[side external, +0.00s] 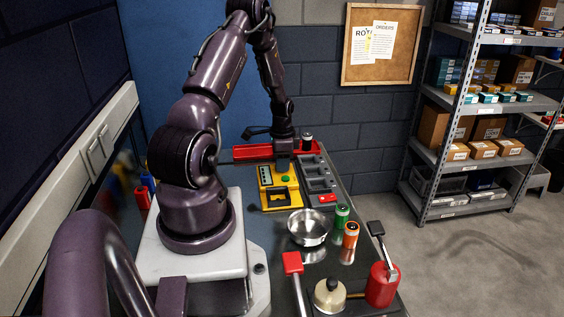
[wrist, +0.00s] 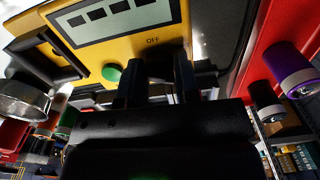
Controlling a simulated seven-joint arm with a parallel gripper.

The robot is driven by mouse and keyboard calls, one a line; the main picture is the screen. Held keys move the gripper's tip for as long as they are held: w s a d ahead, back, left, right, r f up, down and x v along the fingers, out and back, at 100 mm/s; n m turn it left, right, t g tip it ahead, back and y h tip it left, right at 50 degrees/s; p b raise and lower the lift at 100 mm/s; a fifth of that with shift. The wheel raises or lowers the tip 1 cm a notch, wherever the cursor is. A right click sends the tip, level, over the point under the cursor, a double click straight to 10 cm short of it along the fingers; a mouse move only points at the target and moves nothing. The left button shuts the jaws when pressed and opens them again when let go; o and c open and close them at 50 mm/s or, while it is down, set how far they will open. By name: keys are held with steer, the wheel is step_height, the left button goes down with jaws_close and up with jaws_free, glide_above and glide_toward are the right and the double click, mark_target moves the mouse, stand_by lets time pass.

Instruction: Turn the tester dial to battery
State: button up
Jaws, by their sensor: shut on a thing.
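The yellow tester (side external: 268,206) lies on the bench in the side external view. In the wrist view the tester (wrist: 190,12) fills the top, with a grey display, a green button (wrist: 111,73) and the word OFF above my fingers. My gripper (side external: 284,158) points down over the tester's far end. In the wrist view my gripper (wrist: 156,72) has its two dark fingers either side of the dial just below OFF. It is shut on the dial, which is mostly hidden between the fingers. I cannot make out its pointer or a battery mark.
A red tray (side external: 252,151) with a dark cylinder (side external: 307,141) stands behind the tester. A grey sectioned tray (side external: 318,176) lies to its right. A steel bowl (side external: 308,228), green can (side external: 342,216) and orange can (side external: 351,235) stand nearer the camera, with a red container (side external: 382,286).

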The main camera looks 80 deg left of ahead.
steer(key=shift+m, duration=0.7)
steer(key=o, duration=0.9)
step_height(320, 180, up, 13)
stand_by(0.5)
